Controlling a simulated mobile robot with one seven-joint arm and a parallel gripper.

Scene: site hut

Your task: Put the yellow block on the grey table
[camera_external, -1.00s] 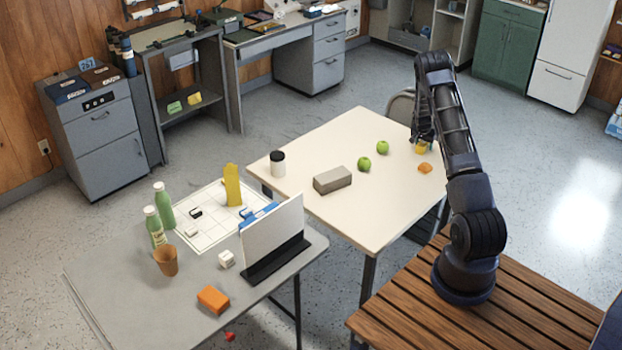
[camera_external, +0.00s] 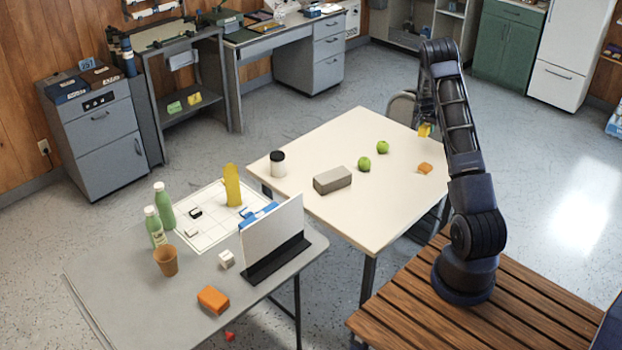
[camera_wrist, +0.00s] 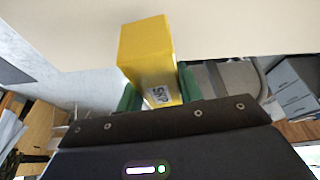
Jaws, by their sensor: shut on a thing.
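The yellow block (camera_external: 424,130) is held in my gripper (camera_external: 425,124), above the right end of the cream table. In the wrist view the yellow block (camera_wrist: 147,55) stands between the green fingers of my gripper (camera_wrist: 154,95), with dark lettering on its lower part. My gripper is shut on it. The grey table (camera_external: 115,290) is at the lower left of the external view, far from my gripper. A yellow bottle-shaped thing (camera_external: 232,186) also stands on the grey table.
The cream table (camera_external: 300,150) bears two green apples (camera_external: 364,163), a grey brick (camera_external: 332,180), a white jar (camera_external: 277,164) and a small orange thing (camera_external: 425,168). On the grey table are an upright white panel (camera_external: 272,232), green bottles (camera_external: 154,226), a cup (camera_external: 166,261) and an orange block (camera_external: 213,299). Its front left is clear.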

